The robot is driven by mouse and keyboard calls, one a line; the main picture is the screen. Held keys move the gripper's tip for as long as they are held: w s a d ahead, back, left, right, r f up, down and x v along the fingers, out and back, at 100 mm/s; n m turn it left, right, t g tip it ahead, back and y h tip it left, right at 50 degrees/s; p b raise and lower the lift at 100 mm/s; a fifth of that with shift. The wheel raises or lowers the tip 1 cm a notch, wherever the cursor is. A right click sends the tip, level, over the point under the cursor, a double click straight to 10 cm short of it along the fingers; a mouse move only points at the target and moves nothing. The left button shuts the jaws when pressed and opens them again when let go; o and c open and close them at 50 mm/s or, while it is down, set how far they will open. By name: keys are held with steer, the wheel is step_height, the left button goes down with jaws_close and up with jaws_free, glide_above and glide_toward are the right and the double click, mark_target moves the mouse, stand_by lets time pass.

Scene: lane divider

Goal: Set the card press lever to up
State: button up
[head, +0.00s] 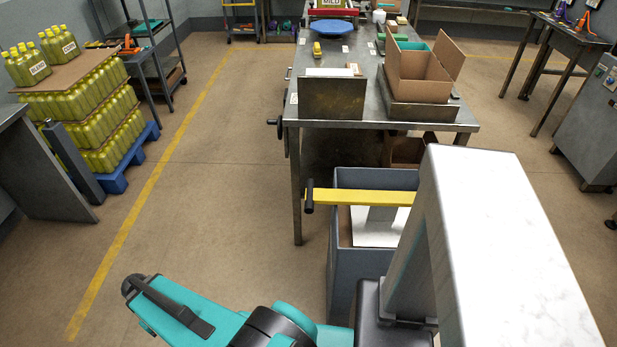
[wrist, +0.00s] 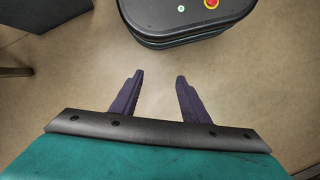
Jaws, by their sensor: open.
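A yellow lever bar (head: 362,197) with a dark grip at its left end lies about level across the picture, over an open grey bin (head: 342,250) in the head view. It looks like the card press lever. Its right end is hidden behind a large pale block near the camera. A white plate (head: 372,237) and a brown edge show inside the bin below the bar. My gripper (wrist: 160,76) is open and empty in the wrist view, with bare floor between its dark fingers. The fingers do not show in the head view, and the lever does not show in the wrist view.
A long metal table (head: 375,124) stands behind the bin, with a cardboard box (head: 420,72) on it and a dark crank (head: 277,122) at its left edge. Bottles (head: 100,115) are stacked on a blue pallet (head: 128,165) at left. The floor left of the bin is clear.

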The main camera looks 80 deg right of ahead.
steer(key=d+r+m+t+p, duration=0.1)
steer(key=d+r+m, duration=0.1)
steer(key=d+r, duration=0.5)
steer(key=d+r+m+p, duration=0.2)
steer(key=d+r, duration=0.2)
steer(key=d, duration=0.6)
step_height(320, 180, up, 30)
steer(key=m+h+p, duration=0.1)
steer(key=m+p, duration=0.5)
steer(key=m, duration=0.2)
glide_above(310, 182)
steer(key=w, duration=0.3)
steer(key=shift+s+a+t, duration=0.15)
steer(key=shift+t, duration=0.25)
steer(key=shift+s+f+b, duration=0.4)
steer(key=shift+f+b, duration=1.15)
steer(key=shift+f, duration=0.7)
steer(key=shift+s+f+b, duration=0.4)
steer(key=shift+f+b, duration=1.15)
steer(key=shift+f, duration=0.75)
steer(key=shift+s+f+b, duration=0.4)
steer(key=shift+f+b, duration=1.15)
steer(key=shift+f, duration=0.7)
steer(key=shift+c, duration=0.5)
jaws_close()
